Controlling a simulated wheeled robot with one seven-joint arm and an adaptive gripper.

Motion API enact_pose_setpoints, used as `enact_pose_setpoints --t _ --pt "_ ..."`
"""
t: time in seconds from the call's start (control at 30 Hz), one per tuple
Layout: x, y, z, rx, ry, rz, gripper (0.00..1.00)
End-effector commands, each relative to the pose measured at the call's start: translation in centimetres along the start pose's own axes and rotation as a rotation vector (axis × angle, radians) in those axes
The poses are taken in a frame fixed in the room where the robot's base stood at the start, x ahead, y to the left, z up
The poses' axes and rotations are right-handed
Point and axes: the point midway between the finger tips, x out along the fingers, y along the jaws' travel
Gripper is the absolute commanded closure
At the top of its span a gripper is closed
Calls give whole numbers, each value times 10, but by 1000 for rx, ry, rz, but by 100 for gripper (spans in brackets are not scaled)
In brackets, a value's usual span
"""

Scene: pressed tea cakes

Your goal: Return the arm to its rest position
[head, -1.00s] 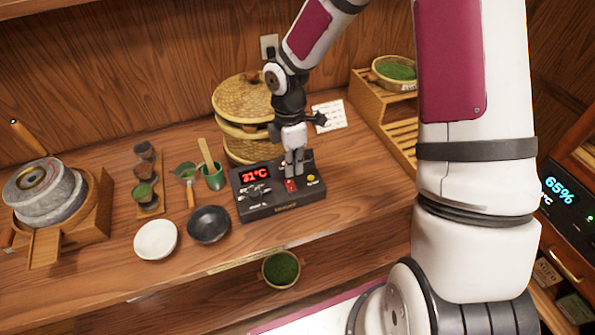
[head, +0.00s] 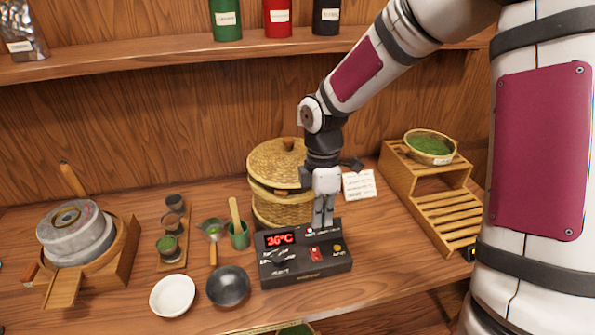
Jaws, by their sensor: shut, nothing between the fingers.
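My gripper (head: 322,225) points straight down, its fingers together with nothing between them. Its tips are at the back right part of a black control box (head: 305,268), beside the lit display. I cannot tell whether the tips touch the box. The display (head: 280,239) shows red digits that read about 36°C. A red switch (head: 316,254) and a yellow button (head: 337,248) are on the box's top. My arm comes down from the upper right.
A lidded bamboo steamer (head: 275,165) stands just behind the box. A stepped wooden rack (head: 425,195) is at right, with a basket of green leaves (head: 430,147). A white bowl (head: 172,296), a dark bowl (head: 228,287) and a stone mill (head: 75,235) are at left. A shelf (head: 170,58) runs above.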

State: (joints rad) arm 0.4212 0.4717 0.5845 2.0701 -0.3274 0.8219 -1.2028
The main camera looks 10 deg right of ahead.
Motion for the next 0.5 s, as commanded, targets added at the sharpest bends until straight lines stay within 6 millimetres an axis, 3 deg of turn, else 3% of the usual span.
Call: enact_pose_setpoints --t 0.13,0.23,0.5 --pt "-4 -1 1 18 -8 7 100" --pt "-18 -8 5 79 -33 31 100" --pt "-87 -49 20 458 -92 184 100"
